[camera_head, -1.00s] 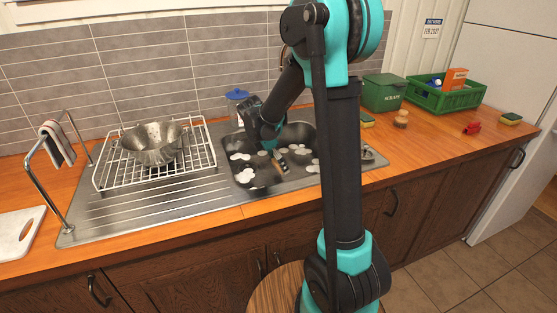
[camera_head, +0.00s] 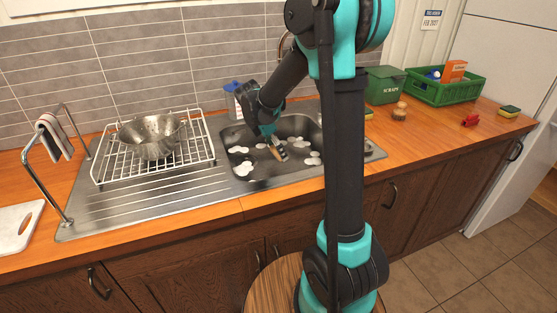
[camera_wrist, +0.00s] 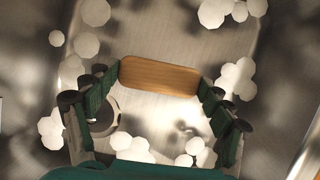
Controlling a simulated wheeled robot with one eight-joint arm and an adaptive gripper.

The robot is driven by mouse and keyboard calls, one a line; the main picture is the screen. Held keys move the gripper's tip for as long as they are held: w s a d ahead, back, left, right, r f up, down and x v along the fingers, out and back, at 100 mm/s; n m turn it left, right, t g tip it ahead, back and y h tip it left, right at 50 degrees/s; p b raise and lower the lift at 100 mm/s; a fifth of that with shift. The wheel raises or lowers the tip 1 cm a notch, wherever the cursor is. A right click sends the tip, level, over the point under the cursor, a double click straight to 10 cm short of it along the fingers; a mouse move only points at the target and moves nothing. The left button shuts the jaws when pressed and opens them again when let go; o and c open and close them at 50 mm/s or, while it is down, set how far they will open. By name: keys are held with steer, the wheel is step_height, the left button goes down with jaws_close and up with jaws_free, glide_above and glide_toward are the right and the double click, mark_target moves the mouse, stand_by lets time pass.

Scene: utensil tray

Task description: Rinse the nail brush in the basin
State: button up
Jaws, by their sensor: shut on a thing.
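The nail brush, with a wooden back (camera_wrist: 160,75), is held between the green-padded fingers of my gripper (camera_wrist: 159,84) in the wrist view. In the head view my gripper (camera_head: 269,137) points down into the basin (camera_head: 300,127), and the brush (camera_head: 278,152) shows below it. My gripper is shut on the brush. The brush is inside the basin's outline; I cannot tell whether it touches the water. White foam clumps (camera_head: 243,170) lie around it in the basin. The bristles are not clearly visible in the wrist view.
A wire rack (camera_head: 110,175) with a metal colander (camera_head: 152,137) stands left of the basin. A blue-lidded jar (camera_head: 232,100) is behind it. A green scrap bin (camera_head: 385,86), a green crate (camera_head: 445,92) and sponges (camera_head: 509,111) are on the right counter.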

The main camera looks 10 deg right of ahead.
step_height(320, 180, up, 12)
steer(key=shift+f, duration=0.2)
stand_by(1.0)
stand_by(2.0)
steer(key=shift+r, duration=2)
